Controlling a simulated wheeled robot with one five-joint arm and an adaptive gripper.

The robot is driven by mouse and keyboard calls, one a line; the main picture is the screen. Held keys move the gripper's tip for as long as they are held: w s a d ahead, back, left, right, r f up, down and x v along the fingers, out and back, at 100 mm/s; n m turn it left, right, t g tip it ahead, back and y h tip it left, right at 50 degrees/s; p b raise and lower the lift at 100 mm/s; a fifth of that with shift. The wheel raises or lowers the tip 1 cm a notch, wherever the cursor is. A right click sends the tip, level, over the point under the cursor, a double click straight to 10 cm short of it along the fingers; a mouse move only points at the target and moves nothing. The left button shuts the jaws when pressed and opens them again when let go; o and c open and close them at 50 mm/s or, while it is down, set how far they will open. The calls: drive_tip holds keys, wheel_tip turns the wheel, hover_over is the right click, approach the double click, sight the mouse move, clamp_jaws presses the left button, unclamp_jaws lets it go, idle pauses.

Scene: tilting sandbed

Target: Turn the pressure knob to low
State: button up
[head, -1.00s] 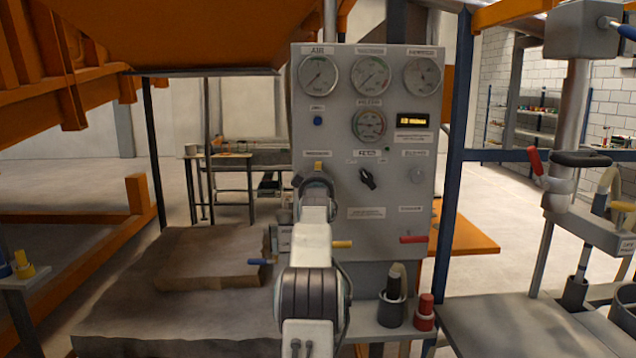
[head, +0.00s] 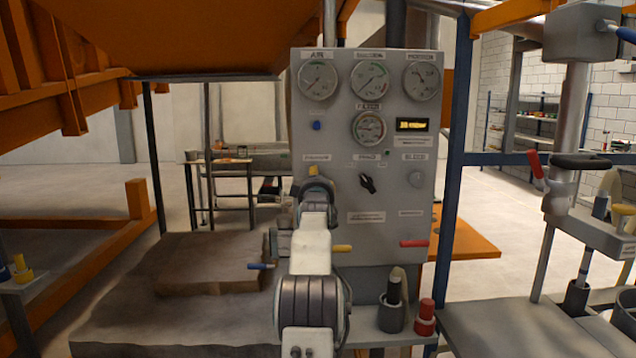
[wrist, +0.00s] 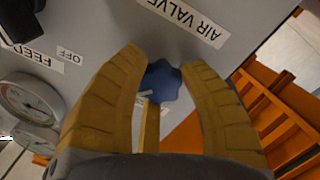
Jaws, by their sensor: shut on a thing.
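The pressure knob appears to be the blue star-shaped knob (wrist: 162,84) in the wrist view, standing out from the grey panel. My gripper's yellow fingers (wrist: 164,62) lie on both sides of it, shut on it. In the head view my gripper (head: 316,180) is against the left part of the control panel (head: 400,280), just under a small label. My gripper and arm hide the knob there. A small white label near the knob is too small to read, so its setting cannot be told.
A black feed knob (head: 367,184) is right of my gripper, with round gauges (head: 369,127) above. A small blue button (head: 317,125) sits above my gripper. Yellow (head: 341,248), red (head: 413,243) and blue (head: 261,266) handles stick out lower down. A sand block (head: 208,264) lies left.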

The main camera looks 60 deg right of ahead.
drive_tip(key=o, duration=0.9)
drive_tip(key=shift+w+a+r, duration=0.15)
drive_tip(key=shift+w+r, duration=0.05)
drive_tip(key=shift+r, duration=0.15)
drive_tip(key=shift+c, duration=0.2)
drive_tip(key=o, duration=0.3)
drive_tip(key=shift+f, duration=0.2)
drive_tip(key=shift+o, duration=0.2)
drive_tip(key=shift+s, duration=0.15)
drive_tip(key=v, duration=1.1)
drive_tip(key=shift+a, duration=0.4)
drive_tip(key=shift+s+f, duration=0.15)
drive_tip(key=shift+s, duration=0.1)
